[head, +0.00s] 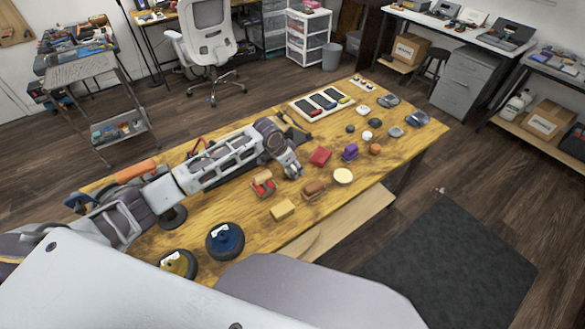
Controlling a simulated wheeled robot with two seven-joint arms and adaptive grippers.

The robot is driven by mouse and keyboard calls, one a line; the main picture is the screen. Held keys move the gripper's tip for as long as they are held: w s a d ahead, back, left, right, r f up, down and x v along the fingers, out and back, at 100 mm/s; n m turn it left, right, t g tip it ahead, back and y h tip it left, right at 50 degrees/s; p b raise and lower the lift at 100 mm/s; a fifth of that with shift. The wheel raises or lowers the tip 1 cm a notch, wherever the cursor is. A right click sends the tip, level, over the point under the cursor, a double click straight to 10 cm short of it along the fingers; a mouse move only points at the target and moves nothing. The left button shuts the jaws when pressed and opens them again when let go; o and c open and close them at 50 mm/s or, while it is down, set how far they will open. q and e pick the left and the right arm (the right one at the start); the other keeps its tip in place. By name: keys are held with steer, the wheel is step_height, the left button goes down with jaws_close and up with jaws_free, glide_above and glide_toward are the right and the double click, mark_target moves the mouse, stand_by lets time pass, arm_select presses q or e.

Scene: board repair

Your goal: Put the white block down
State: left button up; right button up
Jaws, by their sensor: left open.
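My left gripper (293,172) is open and low over the wooden workbench (395,160), near its middle. I see nothing held between its fingers. A small white piece (362,110) lies farther back on the bench, well apart from the gripper; its exact shape is too small to tell. A round white piece (367,135) sits nearer. A pale cream disc (343,176) lies to the right of my gripper. I cannot tell which of these, if any, is the white block. My right gripper is not in view.
Near the gripper lie a red block (320,156), a purple piece (350,152), a brown block (314,189), a yellow block (282,210) and a red-and-tan piece (263,184). A tray (293,112) stands behind. A blue spool (225,240) sits in front.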

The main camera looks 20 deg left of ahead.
arm_select(q)
steer(key=v, duration=1.1)
steer(key=shift+s+p, duration=0.15)
steer(key=shift+p, duration=0.2)
steer(key=shift+r, duration=0.15)
